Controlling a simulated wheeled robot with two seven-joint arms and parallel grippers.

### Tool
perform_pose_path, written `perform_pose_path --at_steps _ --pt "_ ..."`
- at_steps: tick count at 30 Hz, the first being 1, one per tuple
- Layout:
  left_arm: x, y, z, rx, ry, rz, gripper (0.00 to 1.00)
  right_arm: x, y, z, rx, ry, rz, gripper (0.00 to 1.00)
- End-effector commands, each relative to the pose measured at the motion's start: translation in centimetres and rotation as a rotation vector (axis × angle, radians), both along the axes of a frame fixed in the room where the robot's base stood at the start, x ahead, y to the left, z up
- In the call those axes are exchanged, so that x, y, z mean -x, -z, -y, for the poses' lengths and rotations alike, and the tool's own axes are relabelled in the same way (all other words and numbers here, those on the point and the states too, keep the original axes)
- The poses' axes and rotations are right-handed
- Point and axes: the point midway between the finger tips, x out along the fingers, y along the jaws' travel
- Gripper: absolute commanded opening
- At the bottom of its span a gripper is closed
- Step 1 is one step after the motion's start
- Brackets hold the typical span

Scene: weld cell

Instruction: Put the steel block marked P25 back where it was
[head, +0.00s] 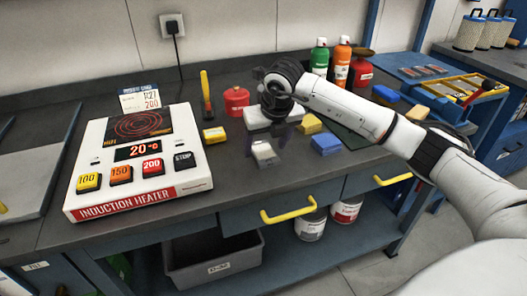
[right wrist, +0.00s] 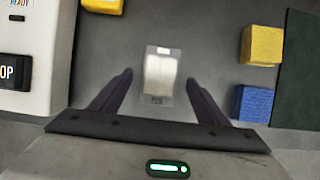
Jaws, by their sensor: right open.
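A pale grey block (head: 264,153) lies on the dark bench, right of the induction heater, and shows in the right wrist view (right wrist: 160,74). Small marking shows on its near end, too blurred to read surely as P25. My right gripper (head: 268,138) is open above the block. In the right wrist view its dark fingers (right wrist: 160,80) stand apart on either side of the block, with nothing held. The height of the fingertips over the bench is hard to tell. My left gripper is not in view.
The induction heater (head: 140,160) stands to the left, reading 20 °C. Yellow blocks (head: 214,135) (head: 309,123) and a blue block (head: 326,144) lie close by. A red can (head: 237,100) and spray bottles (head: 320,57) stand farther back.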

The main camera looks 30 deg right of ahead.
Motion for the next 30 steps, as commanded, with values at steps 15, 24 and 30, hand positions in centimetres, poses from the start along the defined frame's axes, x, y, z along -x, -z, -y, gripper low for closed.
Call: perform_pose_path --at_steps 15,24,30 --pt "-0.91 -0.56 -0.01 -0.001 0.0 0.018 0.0 -0.47 1.33 0.12 0.0 0.0 0.0 0.45" --pt "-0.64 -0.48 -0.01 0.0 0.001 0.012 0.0 -0.6 1.0 0.13 -0.001 0.0 0.007 0.0" --pt "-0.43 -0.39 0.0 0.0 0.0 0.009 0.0 -0.61 0.93 0.15 -0.001 0.0 0.007 0.0"
